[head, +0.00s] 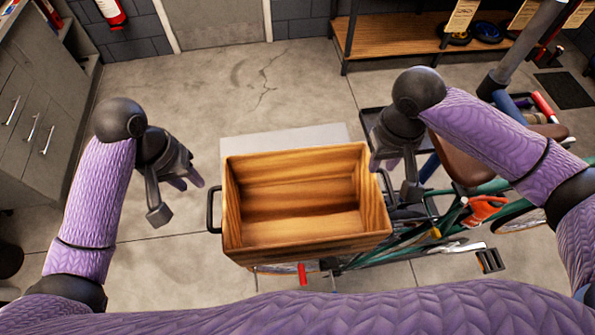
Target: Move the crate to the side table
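The wooden crate (305,238) is upright and empty in the middle of the head view, with a dark handle on its left (211,210) and another at its right side (388,190). My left gripper (176,195) is open, left of the left handle and apart from it. My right gripper (396,178) is open at the crate's right end, close to the right handle; whether it touches is unclear. A pale grey flat surface (285,137) shows behind the crate, mostly hidden by it. I cannot tell whether this is the side table.
Grey drawers (35,125) stand at the left. A wooden shelf (400,38) with weights is at the back right. The floor (200,95) at the back left is clear.

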